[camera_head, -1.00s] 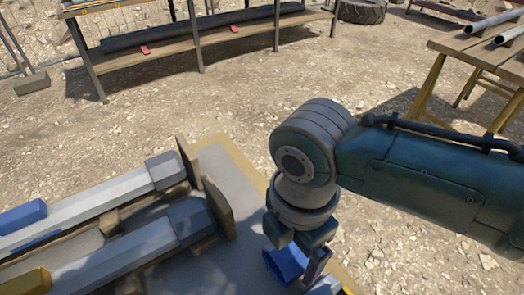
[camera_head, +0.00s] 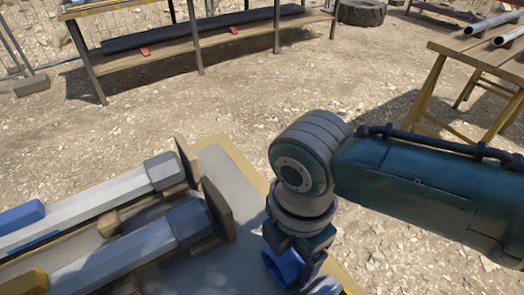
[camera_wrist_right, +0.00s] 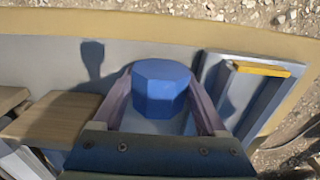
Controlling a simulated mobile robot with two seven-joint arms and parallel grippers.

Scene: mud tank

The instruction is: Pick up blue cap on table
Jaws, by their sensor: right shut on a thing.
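The blue cap (camera_head: 284,270) is at the right part of the table (camera_head: 236,180), near its yellow edge. In the right wrist view the cap (camera_wrist_right: 160,88) is a faceted blue piece between the two fingers. My right gripper (camera_head: 292,262) points down and is shut on the cap, with one finger on each side. I cannot tell whether the cap touches the table. My left gripper is not in view.
Two long grey posts (camera_head: 125,251) lie in wooden cradles left of the gripper, with an upright wooden board (camera_head: 218,207) close by. A grey tray with a yellow bar (camera_wrist_right: 262,69) sits right of the cap. A trestle table (camera_head: 455,45) stands farther off.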

